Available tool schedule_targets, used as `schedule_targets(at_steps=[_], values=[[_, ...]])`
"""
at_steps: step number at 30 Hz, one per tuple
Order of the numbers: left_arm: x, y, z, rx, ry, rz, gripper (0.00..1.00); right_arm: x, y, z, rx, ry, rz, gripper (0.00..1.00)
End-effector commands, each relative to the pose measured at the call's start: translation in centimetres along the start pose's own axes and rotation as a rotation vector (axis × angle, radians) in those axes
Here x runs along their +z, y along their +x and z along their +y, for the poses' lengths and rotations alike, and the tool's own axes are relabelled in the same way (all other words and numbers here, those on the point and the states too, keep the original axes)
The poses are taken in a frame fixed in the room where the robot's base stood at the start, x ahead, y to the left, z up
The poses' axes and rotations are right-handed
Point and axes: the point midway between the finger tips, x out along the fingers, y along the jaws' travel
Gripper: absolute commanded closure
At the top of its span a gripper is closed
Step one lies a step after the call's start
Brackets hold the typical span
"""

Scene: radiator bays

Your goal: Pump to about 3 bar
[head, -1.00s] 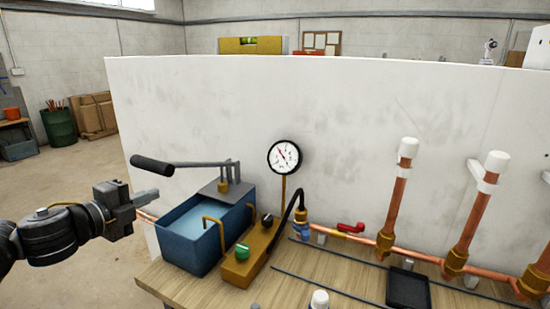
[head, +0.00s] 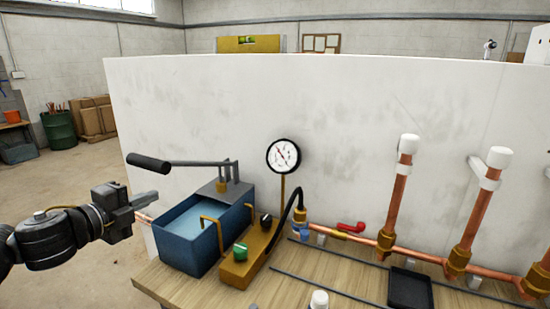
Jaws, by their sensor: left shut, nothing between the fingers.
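The blue test pump (head: 185,247) stands on the wooden bench with water in its open tank. Its lever (head: 190,163) is raised and about level, with a black grip (head: 148,163) at the left end. The round gauge (head: 283,156) stands on a brass stem behind the pump; its thin needle points to the upper left, and the figures are too small to read. A brass block (head: 250,257) carries a green knob (head: 240,251) and a black knob. My left gripper (head: 150,199) is shut and empty, left of the tank and below the grip, not touching it. My right gripper is out of view.
A black hose (head: 297,196) runs from the brass block to the copper pipe (head: 365,239), which has a red-handled valve (head: 350,226). White-capped risers (head: 395,195) stand at right. A black tray (head: 410,290) and thin rods lie on the bench. A white wall panel (head: 230,110) stands behind.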

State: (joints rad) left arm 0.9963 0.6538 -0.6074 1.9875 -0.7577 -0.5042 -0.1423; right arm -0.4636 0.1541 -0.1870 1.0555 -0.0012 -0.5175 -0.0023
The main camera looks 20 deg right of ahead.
Motion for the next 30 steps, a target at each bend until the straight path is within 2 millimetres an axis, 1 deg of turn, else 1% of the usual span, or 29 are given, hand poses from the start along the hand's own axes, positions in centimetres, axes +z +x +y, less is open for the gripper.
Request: schedule_targets(at_steps=[1,30], values=[[-0.01,0.13,0.92,-0.001,0.000,0.000,1.00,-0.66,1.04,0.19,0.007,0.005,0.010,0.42],[-0.01,0.12,1.43,-0.022,0.000,0.000,1.00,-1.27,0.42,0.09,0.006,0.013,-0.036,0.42]])
